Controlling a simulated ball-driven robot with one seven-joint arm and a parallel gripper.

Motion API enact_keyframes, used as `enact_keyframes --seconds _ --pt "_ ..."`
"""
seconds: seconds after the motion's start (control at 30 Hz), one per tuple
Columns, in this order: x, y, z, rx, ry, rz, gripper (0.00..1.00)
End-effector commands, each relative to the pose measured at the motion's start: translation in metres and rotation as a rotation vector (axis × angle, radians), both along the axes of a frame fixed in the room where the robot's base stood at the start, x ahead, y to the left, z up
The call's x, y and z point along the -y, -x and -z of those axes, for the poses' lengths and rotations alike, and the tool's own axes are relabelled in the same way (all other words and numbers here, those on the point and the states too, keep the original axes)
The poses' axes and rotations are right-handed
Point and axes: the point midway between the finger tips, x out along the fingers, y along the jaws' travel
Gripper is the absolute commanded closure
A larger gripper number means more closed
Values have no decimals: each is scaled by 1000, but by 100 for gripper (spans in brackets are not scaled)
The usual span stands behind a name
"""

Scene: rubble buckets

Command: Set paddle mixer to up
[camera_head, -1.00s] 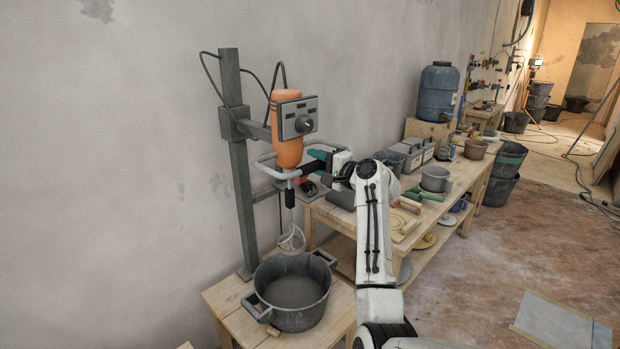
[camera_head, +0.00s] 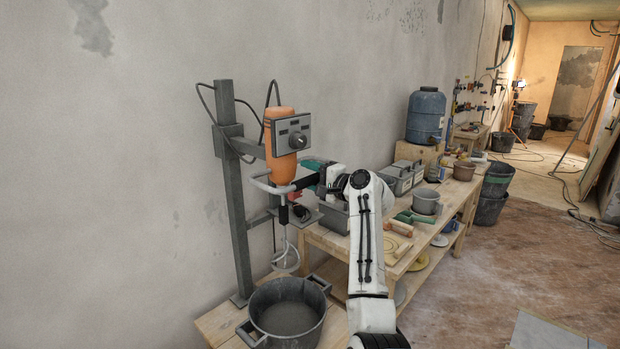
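The paddle mixer (camera_head: 281,163) has an orange body with a grey control box. It hangs from a bracket on a grey upright post (camera_head: 238,230). Its paddle (camera_head: 286,262) hangs near the rim height of a dark bucket (camera_head: 258,305) that holds grey material. A grey tube handle (camera_head: 268,185) with a black grip wraps around the mixer's lower end. My gripper (camera_head: 318,181) is at the right side of this handle and appears shut on the black grip. My own arm partly hides the fingers.
A wooden workbench (camera_head: 325,240) with tools, grey cases (camera_head: 402,178), a pot (camera_head: 426,202) and a blue barrel (camera_head: 426,115) stands close behind and right of my arm. Dark buckets (camera_head: 492,195) stand at its far end. The floor (camera_head: 470,275) to the right is mostly open.

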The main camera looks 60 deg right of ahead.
Motion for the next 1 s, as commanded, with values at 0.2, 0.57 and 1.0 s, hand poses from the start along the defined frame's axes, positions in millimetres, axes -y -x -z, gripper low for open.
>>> enact_keyframes --seconds 0.2,0.57,1.0 --pt "0 0 -1 2 2 0 45" --pt "-5 18 4 -1 1 1 45" --pt "-26 92 2 1 1 1 45"
